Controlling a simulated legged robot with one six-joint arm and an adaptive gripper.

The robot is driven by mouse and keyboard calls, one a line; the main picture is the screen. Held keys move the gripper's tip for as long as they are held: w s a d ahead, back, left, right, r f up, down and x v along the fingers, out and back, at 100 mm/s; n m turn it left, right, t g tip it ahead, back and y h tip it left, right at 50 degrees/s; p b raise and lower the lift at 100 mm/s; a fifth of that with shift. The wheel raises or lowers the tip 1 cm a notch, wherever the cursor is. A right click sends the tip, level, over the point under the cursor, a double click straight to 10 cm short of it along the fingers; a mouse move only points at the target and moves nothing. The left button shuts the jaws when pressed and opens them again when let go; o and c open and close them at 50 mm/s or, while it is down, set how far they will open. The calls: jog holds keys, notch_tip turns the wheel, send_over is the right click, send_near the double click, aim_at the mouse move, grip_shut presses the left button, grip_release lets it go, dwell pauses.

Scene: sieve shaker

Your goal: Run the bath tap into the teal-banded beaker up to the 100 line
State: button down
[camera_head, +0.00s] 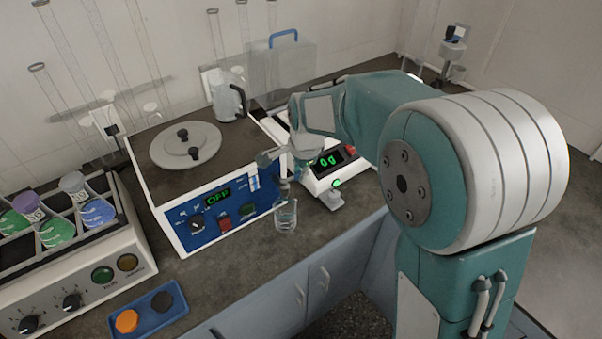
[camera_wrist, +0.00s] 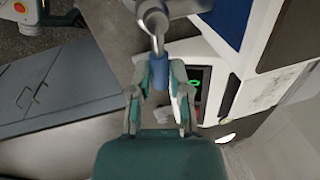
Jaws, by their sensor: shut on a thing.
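The bath (camera_head: 185,228) is a white-edged box with a blue control panel and a green display reading OFF. Its metal tap (camera_wrist: 155,20) shows in the wrist view, with a blue handle (camera_wrist: 160,73) on a thin stem. My gripper (camera_wrist: 160,78) is shut on this blue handle. In the head view my gripper (camera_head: 284,158) is at the right front corner of the bath, partly hidden by its own links. A clear glass beaker (camera_head: 286,218) stands upright just below it, by the counter's front edge. Its band, lines and water level are too small to read.
A scale (camera_head: 322,178) reading 0g stands right of the bath, close to my gripper. A round lid (camera_head: 185,146) lies on the bath. A shaker with coloured flasks (camera_head: 75,275) and a blue tray (camera_head: 149,309) are at left. A jug (camera_head: 227,98) stands behind.

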jog(key=shift+w+a+n, duration=0.1)
jog(key=shift+w+n, duration=0.15)
jog(key=shift+n, duration=0.55)
jog(key=c, duration=0.6)
grip_release()
jog(key=r, duration=0.4)
jog(key=s+r, duration=0.1)
jog(key=r, duration=0.2)
jog(key=d+r, duration=0.1)
jog(key=r, duration=0.3)
jog(key=shift+s+d+r, duration=0.1)
jog(key=shift+s+r, duration=0.2)
jog(key=shift+s, duration=0.05)
jog(key=shift+s, duration=0.1)
